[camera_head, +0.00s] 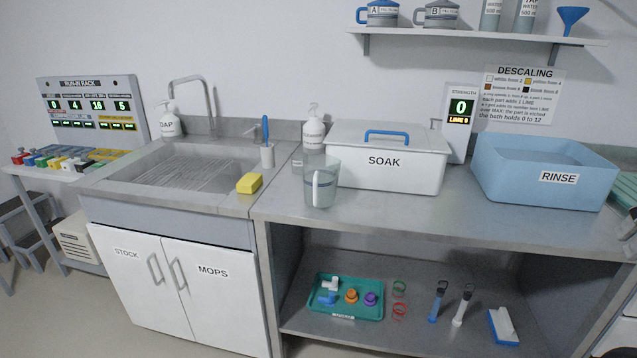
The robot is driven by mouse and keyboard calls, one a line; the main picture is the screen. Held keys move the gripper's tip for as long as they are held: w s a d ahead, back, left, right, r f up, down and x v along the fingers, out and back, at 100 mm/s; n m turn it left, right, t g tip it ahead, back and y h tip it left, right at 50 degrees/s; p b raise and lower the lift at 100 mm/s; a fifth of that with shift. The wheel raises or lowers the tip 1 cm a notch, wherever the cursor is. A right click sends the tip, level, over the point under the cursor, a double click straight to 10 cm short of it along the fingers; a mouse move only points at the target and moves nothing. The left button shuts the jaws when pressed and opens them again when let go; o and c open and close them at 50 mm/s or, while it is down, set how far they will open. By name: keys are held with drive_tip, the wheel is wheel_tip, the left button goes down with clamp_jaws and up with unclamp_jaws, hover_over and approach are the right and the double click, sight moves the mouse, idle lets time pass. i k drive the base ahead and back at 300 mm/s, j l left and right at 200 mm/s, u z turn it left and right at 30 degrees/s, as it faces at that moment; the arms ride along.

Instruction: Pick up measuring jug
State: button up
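The measuring jug (311,190) looks like the clear, greyish vessel with a pale handle standing upright on the steel counter (400,212). It is just in front of the left end of the white SOAK box (388,178), close to the counter's front edge. Its handle faces toward the camera. Nothing is seen holding it, and I cannot tell whether it holds liquid.
A soap bottle (313,132) stands behind the jug. A yellow sponge (249,183) lies left by the sink (185,168). The blue RINSE tub (541,172) is on the right. Counter in front of SOAK and RINSE is clear. A shelf (480,37) hangs above.

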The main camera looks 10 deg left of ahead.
sight(320, 173)
drive_tip(key=i+j+u, duration=0.2)
drive_tip(key=u, duration=0.2)
drive_tip(key=i+j+u, duration=0.2)
drive_tip(key=u, duration=0.15)
drive_tip(key=i+j+u, duration=0.2)
drive_tip(key=u, duration=0.2)
